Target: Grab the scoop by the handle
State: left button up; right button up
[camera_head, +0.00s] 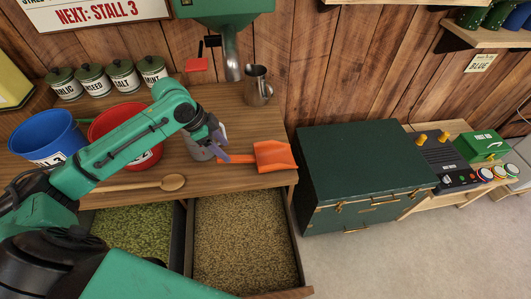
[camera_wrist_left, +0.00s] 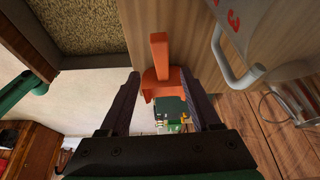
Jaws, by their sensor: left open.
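The orange scoop (camera_head: 274,156) lies on the wooden counter near its right front corner. Its handle (camera_head: 236,159) points left, towards my left gripper (camera_head: 223,147). That gripper is open and empty at the handle end, and the head view does not show the exact gap. In the left wrist view the handle (camera_wrist_left: 159,47) shows beyond and between the open fingertips (camera_wrist_left: 160,75), and the scoop's wider part (camera_wrist_left: 158,84) shows below it. I see no finger closed on it. My right gripper is in neither view.
A grey metal measure (camera_head: 199,153) stands partly hidden behind my gripper; its handle (camera_wrist_left: 228,62) is close by. A red bucket (camera_head: 148,158), blue bucket (camera_head: 47,137) and wooden spoon (camera_head: 170,183) are left. An open grain drawer (camera_head: 245,240) juts out below. A green trunk (camera_head: 355,160) stands right.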

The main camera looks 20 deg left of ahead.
aim_at(240, 162)
pick_arm(q)
jog(key=x, duration=0.3)
jog(key=shift+d+f, duration=0.25)
jog(key=shift+d, duration=0.05)
jog(key=x, duration=0.2)
jog(key=p+x, duration=0.2)
jog(key=x, duration=0.1)
jog(key=shift+w+f, duration=0.35)
jog(key=shift+d+f, duration=0.15)
jog(key=shift+f, duration=0.1)
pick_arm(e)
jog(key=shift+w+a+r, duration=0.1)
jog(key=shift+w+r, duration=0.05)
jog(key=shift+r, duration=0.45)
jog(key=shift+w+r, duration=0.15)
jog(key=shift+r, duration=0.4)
pick_arm(q)
jog(key=shift+f, duration=0.1)
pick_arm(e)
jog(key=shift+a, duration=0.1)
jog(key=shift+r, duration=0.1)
pick_arm(q)
jog(key=shift+f, duration=0.1)
grip_shut()
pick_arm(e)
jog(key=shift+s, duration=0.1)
